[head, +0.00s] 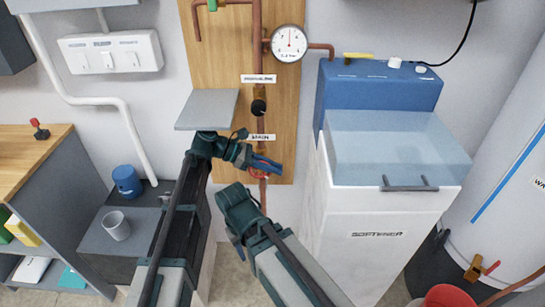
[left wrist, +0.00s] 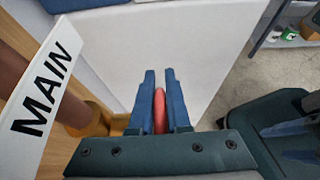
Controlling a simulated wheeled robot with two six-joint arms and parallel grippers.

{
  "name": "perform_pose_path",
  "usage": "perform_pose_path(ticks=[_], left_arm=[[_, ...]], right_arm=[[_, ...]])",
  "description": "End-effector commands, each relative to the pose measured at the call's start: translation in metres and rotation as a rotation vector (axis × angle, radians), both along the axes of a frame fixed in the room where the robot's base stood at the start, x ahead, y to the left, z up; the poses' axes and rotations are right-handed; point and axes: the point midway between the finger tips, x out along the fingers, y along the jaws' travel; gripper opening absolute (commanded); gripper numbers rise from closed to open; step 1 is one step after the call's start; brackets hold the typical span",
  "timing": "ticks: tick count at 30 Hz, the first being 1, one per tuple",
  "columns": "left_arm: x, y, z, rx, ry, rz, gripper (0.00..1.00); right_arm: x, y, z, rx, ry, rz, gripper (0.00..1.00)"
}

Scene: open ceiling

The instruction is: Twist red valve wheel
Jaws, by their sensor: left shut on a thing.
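The red valve wheel (head: 258,173) is on the copper pipe below the MAIN label, on the wooden board in the head view. Only a small part of it shows behind my gripper. My left gripper (head: 267,163) reaches it from the left, and its blue fingers are shut on the wheel. In the left wrist view the wheel's red rim (left wrist: 160,110) shows edge-on between the two fingers (left wrist: 159,98). My right arm is bent low in the middle of the head view, and its gripper does not show.
The MAIN label (head: 263,138) is just above the wheel. A grey shelf (head: 207,108) sticks out left of the pipe. The white softener cabinet (head: 365,235) stands close on the right. A pressure gauge (head: 289,43) is higher up.

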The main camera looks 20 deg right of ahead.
Motion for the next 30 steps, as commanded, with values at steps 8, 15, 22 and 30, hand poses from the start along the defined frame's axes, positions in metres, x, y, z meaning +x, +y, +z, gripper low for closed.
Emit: perform_pose_path(ticks=[8, 15, 22, 30], left_arm=[[0.0, 0.0, -0.002, 0.027, -0.008, 0.0, 0.0], [0.0, 0.0, -0.001, 0.026, -0.007, 0.0, 0.33], [0.0, 0.0, -0.001, 0.026, -0.007, 0.0, 0.45], [0.001, 0.001, -0.004, -0.016, 0.005, 0.001, 0.45]], right_arm=[[0.0, 0.0, 0.004, 0.0, 0.0, 0.0, 0.5], [0.0, 0.0, 0.004, 0.0, 0.0, 0.0, 0.5], [0.0, 0.0, 0.004, 0.0, 0.0, 0.0, 0.5], [0.0, 0.0, -0.007, 0.0, 0.0, 0.0, 0.5]])
